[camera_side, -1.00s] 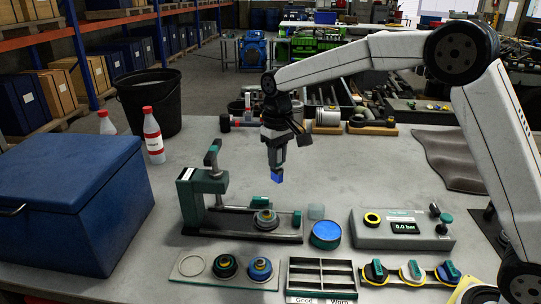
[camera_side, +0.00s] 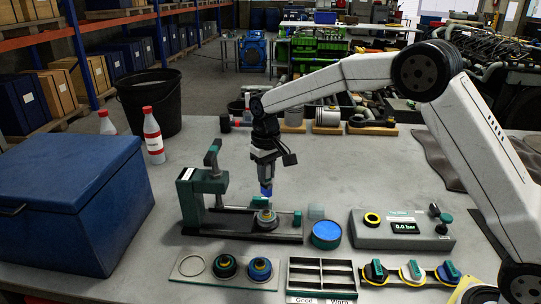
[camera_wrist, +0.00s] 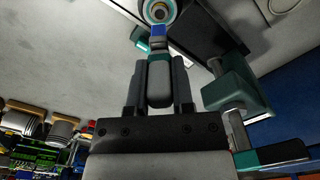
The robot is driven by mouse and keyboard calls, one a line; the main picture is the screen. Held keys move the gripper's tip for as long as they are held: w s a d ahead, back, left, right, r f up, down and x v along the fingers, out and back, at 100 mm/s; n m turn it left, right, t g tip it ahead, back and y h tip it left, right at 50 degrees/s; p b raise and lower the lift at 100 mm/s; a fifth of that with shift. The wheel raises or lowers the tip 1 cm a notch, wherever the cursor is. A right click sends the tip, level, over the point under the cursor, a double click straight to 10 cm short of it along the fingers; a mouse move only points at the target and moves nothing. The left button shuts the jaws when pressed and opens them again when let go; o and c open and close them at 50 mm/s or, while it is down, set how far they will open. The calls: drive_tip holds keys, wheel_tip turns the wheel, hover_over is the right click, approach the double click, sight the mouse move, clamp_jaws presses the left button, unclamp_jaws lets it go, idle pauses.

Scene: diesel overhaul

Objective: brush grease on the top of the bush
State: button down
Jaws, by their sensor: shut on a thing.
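My gripper (camera_side: 265,176) is shut on a brush and points down above the fixture. The brush's blue tip (camera_side: 266,190) hangs just over the bush (camera_side: 266,216), which sits on the dark base of the green fixture (camera_side: 203,186). In the wrist view, the brush's grey-green handle (camera_wrist: 159,82) lies between the fingers of my gripper (camera_wrist: 158,68). The blue end (camera_wrist: 160,30) overlaps the near edge of the round bush (camera_wrist: 158,11). I cannot tell whether the tip touches the bush.
The fixture's upright arm stands left of my gripper. A blue-topped round tin (camera_side: 326,234) and a small clear block (camera_side: 316,212) are to the right. A pressure box (camera_side: 402,240) is further right. A divided tray (camera_side: 321,274) and a plate with ringed parts (camera_side: 190,268) lie in front.

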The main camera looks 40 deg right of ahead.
sight(267, 190)
drive_tip(key=shift+f, duration=0.1)
drive_tip(key=shift+f, duration=2.3)
drive_tip(key=shift+f, duration=0.55)
drive_tip(key=shift+w+d, duration=0.1)
drive_tip(key=shift+d, duration=0.05)
idle(0.3)
drive_tip(key=shift+w+d, duration=0.15)
drive_tip(key=shift+w, duration=0.05)
drive_tip(key=shift+s, duration=0.1)
idle(0.5)
drive_tip(key=shift+s+a, duration=0.55)
drive_tip(key=shift+a, duration=0.05)
